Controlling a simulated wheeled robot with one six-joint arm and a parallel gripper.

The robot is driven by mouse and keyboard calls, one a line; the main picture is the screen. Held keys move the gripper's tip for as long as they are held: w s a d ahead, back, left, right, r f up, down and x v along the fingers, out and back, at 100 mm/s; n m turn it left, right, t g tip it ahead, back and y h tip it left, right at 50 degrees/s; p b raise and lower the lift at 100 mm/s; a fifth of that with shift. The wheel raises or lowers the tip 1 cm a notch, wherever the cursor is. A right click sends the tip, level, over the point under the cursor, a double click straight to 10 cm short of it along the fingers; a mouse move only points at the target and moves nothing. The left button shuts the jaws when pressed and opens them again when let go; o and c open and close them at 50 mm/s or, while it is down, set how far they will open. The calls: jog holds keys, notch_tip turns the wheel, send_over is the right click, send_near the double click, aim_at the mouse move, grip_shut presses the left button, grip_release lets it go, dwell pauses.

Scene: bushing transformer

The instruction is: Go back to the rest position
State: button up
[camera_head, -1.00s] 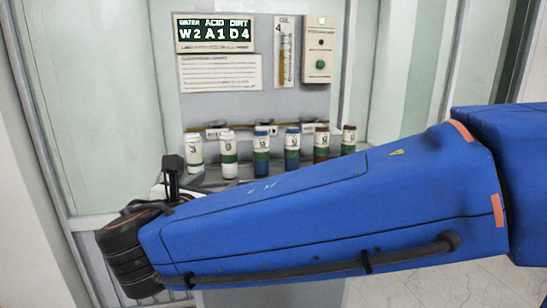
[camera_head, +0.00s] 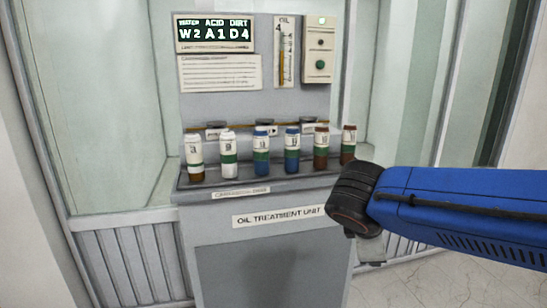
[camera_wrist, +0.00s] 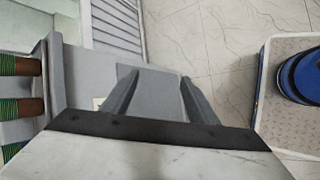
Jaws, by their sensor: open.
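My gripper (camera_wrist: 160,90) is open and empty in the wrist view, its two grey fingers spread over the area beside the oil treatment unit. In the head view my blue arm enters from the right, and its black wrist joint is at the right edge of the unit; the fingers cannot be made out there. The oil treatment unit (camera_head: 270,258) stands in the middle. Several capped bottles with white labels and green bands stand upright in a row on its shelf, including a white one (camera_head: 229,168) and a blue one (camera_head: 261,167). My gripper is apart from them.
A display panel (camera_head: 214,33) reading W2 A1 D4, an oil gauge (camera_head: 284,60) and a box with a green button (camera_head: 320,64) are on the unit's back panel. Pale cabinet walls flank the unit. Tiled floor (camera_head: 400,285) is bare at lower right.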

jog(key=s+d+f+m+y, duration=0.2)
jog(key=s+d+f+m, duration=0.1)
jog(key=s+m, duration=0.3)
jog(key=s+d+f+m+g+y, duration=0.1)
jog(key=s+d+f+m+y, duration=0.1)
jog(key=s+f+m, duration=0.3)
jog(key=shift+s+d+m+g+y, duration=0.35)
jog(key=shift+s+d+m, duration=0.6)
jog(key=shift+m, duration=1.45)
jog(key=shift+s+a, duration=0.2)
